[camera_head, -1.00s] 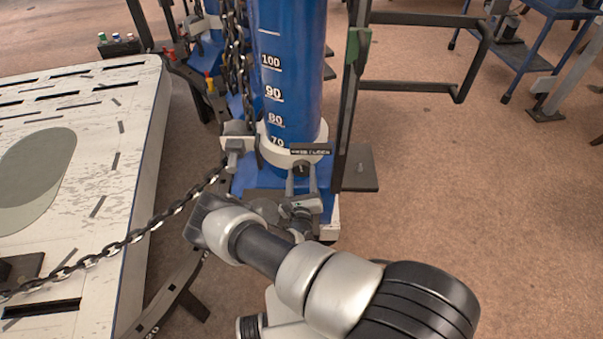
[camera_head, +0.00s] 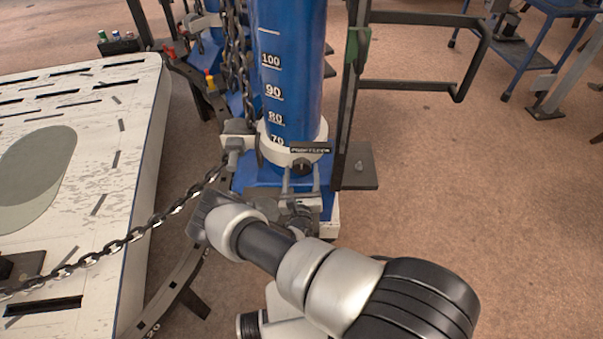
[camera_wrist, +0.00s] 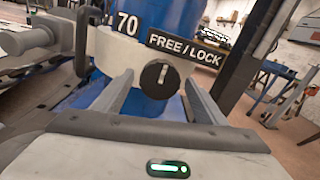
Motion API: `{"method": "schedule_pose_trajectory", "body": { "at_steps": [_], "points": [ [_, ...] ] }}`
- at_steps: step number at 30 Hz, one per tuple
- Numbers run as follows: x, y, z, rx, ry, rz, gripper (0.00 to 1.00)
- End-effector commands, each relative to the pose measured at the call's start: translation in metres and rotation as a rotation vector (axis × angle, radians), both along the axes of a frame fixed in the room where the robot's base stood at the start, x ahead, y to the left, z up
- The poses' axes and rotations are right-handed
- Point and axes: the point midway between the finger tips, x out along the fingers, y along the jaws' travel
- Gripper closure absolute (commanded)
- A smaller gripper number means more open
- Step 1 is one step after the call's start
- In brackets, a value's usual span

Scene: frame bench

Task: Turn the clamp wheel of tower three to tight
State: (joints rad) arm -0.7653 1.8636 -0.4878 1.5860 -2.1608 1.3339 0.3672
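The clamp wheel (camera_wrist: 160,76) is a small black round knob with a pale pointer line, on the white collar of the blue tower (camera_head: 290,75). A black FREE / LOCK plate (camera_wrist: 185,49) sits just above it. In the wrist view the pointer stands close to upright, leaning slightly right. The wheel also shows in the head view (camera_head: 302,164), too small to read. My gripper (camera_wrist: 158,78) is open, its two grey fingers on either side of the wheel with a visible gap at each side. I cannot tell how far the fingertips reach along the wheel.
A dark chain (camera_head: 138,235) runs from the tower's left side across the white slotted table (camera_head: 140,190). A dark upright post (camera_head: 347,120) stands close to the tower's right.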

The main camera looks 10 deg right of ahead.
Motion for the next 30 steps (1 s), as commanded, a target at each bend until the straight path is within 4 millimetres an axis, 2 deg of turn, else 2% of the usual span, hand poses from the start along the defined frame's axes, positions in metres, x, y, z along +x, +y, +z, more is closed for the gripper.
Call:
{"method": "schedule_pose_trajectory", "body": {
  "at_steps": [9, 14, 30],
  "points": [
    [-0.001, 0.000, -0.001, -0.001, 0.002, 0.000, 0.32],
    [-0.015, 0.003, -0.001, 0.001, 0.004, -0.001, 0.32],
    [-0.136, 0.029, -0.001, -0.001, 0.004, 0.002, 0.32]
  ]
}}
